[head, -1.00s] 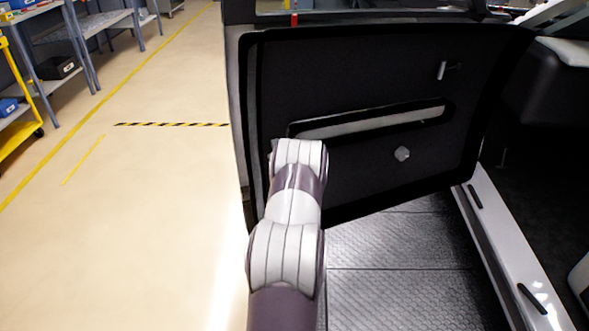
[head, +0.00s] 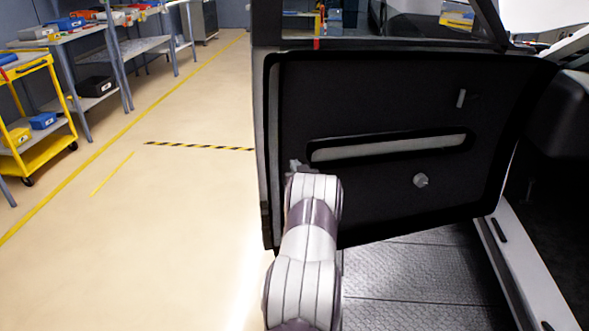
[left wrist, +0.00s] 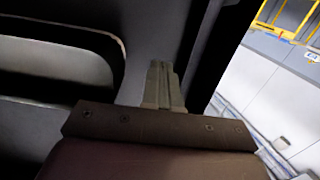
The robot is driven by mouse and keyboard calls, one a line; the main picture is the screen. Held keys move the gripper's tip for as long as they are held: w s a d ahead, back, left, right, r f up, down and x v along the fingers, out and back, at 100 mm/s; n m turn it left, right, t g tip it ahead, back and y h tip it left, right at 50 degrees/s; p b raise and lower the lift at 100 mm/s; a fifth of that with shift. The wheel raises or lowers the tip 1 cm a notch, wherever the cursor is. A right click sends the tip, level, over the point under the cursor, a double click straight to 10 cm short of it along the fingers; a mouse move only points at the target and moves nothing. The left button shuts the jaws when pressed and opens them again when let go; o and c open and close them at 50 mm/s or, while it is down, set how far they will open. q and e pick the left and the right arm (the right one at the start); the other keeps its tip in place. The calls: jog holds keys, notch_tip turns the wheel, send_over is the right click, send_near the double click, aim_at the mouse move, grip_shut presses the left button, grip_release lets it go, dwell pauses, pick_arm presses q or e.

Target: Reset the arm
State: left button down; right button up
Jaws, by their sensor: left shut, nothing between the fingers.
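My left arm reaches up from the bottom of the head view toward an open vehicle door with a dark inner panel (head: 390,100). My left gripper (head: 295,166) is mostly hidden behind my own arm there, close to the door's left edge. In the left wrist view my left gripper (left wrist: 160,80) shows with its fingers together and nothing between them. The dark door panel (left wrist: 150,30) lies close behind the fingers. I cannot tell whether they touch it. My right gripper is not in view.
The door has a long light recess (head: 390,147) and a small knob (head: 420,181). A light door sill (head: 525,270) runs at the right. A yellow cart (head: 50,150) and grey shelves (head: 125,50) stand at the left. The floor (head: 150,240) left of the door is clear.

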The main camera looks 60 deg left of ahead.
pick_arm(q)
jog(key=p+v, duration=0.1)
jog(key=v, duration=0.9)
